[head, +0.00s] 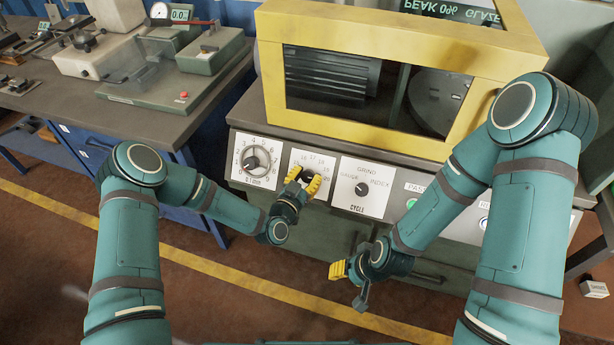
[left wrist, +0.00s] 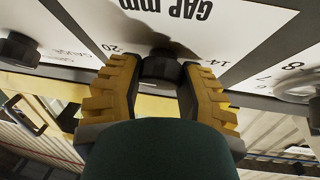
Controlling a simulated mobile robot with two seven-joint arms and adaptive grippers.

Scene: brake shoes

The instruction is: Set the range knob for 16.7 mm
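The white gap-mm dial plate (head: 325,160) is in the middle-left of the machine's front panel; figures such as 17, 18 and 20 show on it. Its dark knob (left wrist: 162,67) sits between the yellow fingers of my left gripper (left wrist: 161,72), which appear to touch it on both sides. In the head view my left gripper (head: 304,184) covers this knob. The pointer's setting is hidden. Left of it is a 0.1 mm dial with a dark knob (head: 251,162). My right gripper (head: 350,280) is below the panel, away from the knobs; its opening is unclear.
A grind dial with gauge and index marks has a knob (head: 362,189) just right of the gap dial. Buttons sit further right on the panel. A yellow-framed enclosure (head: 390,140) stands above. A bench (head: 150,118) with instruments is at left. The floor in front is clear.

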